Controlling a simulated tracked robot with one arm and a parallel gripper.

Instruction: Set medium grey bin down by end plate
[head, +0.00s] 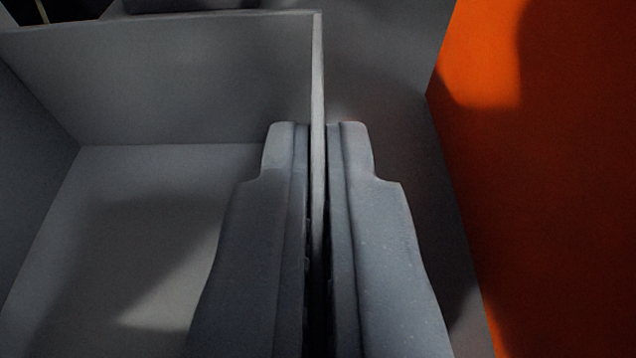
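The medium grey bin (170,85) fills the left and middle of the head view, seen from above into its empty interior. Its flat floor and inner walls show, with a patch of light on the floor. My gripper (318,135) has one finger inside the bin and one outside, with the bin's thin right wall between them. The fingers are close against that wall on both sides. The near part of the bin is cut off by the picture edge. I cannot make out the end plate.
A dark object (185,4) shows at the top edge behind the bin.

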